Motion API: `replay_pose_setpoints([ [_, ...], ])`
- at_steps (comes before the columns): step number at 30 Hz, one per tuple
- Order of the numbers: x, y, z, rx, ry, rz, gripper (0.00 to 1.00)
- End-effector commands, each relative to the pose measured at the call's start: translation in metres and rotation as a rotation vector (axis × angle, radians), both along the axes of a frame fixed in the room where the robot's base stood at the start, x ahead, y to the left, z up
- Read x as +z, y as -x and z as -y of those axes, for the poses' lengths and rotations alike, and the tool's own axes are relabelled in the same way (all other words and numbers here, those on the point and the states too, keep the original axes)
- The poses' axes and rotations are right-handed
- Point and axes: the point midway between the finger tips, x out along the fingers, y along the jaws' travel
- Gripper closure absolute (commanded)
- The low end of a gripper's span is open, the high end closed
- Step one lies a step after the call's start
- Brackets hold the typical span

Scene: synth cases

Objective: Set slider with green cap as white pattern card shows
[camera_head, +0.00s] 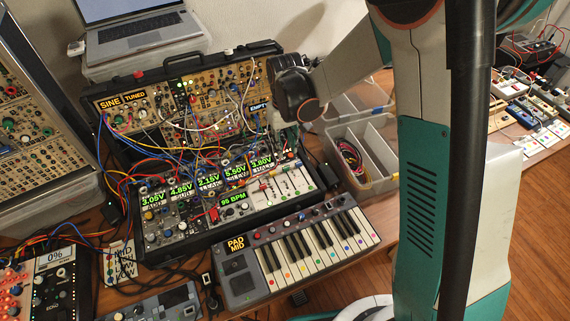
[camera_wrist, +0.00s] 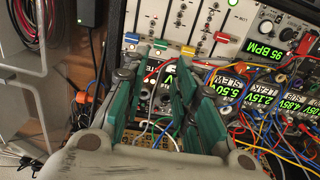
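A pale slider panel shows in the wrist view, with a blue, a green, a yellow and a red cap in a row. The green cap (camera_wrist: 160,45) is just beyond my fingertips and roughly between them, with its slot running up the picture. My gripper (camera_wrist: 163,62) is open, its teal fingers apart with nothing held. I cannot tell whether a finger touches the panel. In the head view my gripper (camera_head: 284,142) hangs at the far end of the slider panel (camera_head: 289,184). The white pattern card (camera_head: 121,264) lies at lower left, with handwritten lines including MID and LOW.
Patch cables (camera_wrist: 255,105) crowd the modules right of my fingers. A keyboard (camera_head: 305,250) stands in front of the rack. A clear divided bin (camera_head: 375,155) and a black adapter (camera_head: 321,172) are at the right. A laptop (camera_head: 140,25) stands behind.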

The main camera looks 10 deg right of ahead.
Motion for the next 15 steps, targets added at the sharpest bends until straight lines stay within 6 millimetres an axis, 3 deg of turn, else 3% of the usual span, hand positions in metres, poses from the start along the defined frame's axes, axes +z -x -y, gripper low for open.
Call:
replay_pose_setpoints([
  [6, -0.047, 0.000, 0.000, 0.000, 0.000, 0.000, 0.73],
  [15, -0.087, 0.000, 0.000, 0.000, 0.000, 0.001, 0.73],
])
